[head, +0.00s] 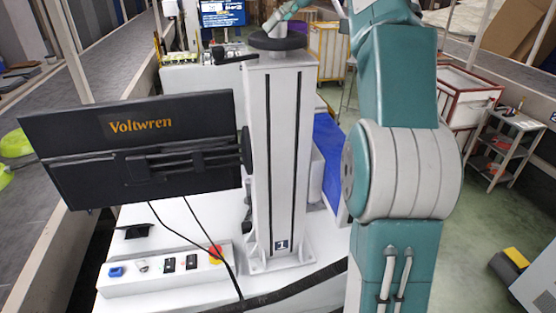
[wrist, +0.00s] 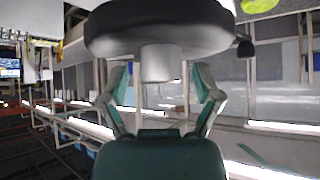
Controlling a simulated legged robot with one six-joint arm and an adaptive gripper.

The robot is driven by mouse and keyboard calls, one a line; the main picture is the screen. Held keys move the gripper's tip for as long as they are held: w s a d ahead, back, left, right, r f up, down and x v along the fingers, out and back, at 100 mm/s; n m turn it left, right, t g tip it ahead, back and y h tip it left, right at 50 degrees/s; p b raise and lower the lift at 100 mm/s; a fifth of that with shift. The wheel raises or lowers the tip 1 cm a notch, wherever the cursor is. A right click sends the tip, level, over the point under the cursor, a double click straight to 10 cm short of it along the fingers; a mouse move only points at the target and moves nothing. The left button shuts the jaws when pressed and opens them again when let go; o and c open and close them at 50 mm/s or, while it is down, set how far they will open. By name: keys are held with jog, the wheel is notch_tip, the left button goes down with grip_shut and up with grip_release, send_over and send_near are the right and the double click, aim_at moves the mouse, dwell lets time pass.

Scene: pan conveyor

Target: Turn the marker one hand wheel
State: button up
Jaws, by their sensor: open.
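The hand wheel (head: 277,41) is a dark ring on top of a light grey upright column (head: 262,150), which bears a small "1" marker (head: 282,244) near its base. In the wrist view the dark wheel (wrist: 160,28) fills the top, with a pale hub (wrist: 160,62) below its middle. My gripper (wrist: 161,72) is open, one finger on each side of the hub. Gaps show between the fingers and the hub. In the head view only a small part of my gripper shows at the wheel, near the top edge; its fingertips cannot be made out there.
A black "Voltwren" monitor (head: 135,145) is mounted left of the column. Below it is a control box (head: 165,273) with buttons and a red knob. A grey cart (head: 505,145) stands at right on open floor.

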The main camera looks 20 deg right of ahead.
jog(key=m+t+h, duration=0.1)
jog(key=m+h, duration=0.1)
jog(key=m, duration=0.1)
jog(key=m+t+h, duration=0.1)
jog(key=m+h, duration=0.1)
jog(key=m, duration=0.1)
jog(key=shift+a, duration=0.15)
jog(key=m+h, duration=0.4)
jog(key=m, duration=0.1)
jog(key=shift+t, duration=0.3)
jog(key=v, duration=1.1)
jog(key=s+a+f, duration=0.2)
jog(key=s+f, duration=0.2)
jog(key=f, duration=0.5)
jog(key=s+a+f+n+g+y, duration=0.1)
jog(key=s+a+f, duration=0.2)
jog(key=f, duration=0.7)
jog(key=s+a+f+g, duration=0.1)
jog(key=s+a+f, duration=0.1)
jog(key=s+f, duration=0.4)
notch_tip(320, 180, down, 4)
jog(key=shift+a+f, duration=0.1)
jog(key=shift+a, duration=0.15)
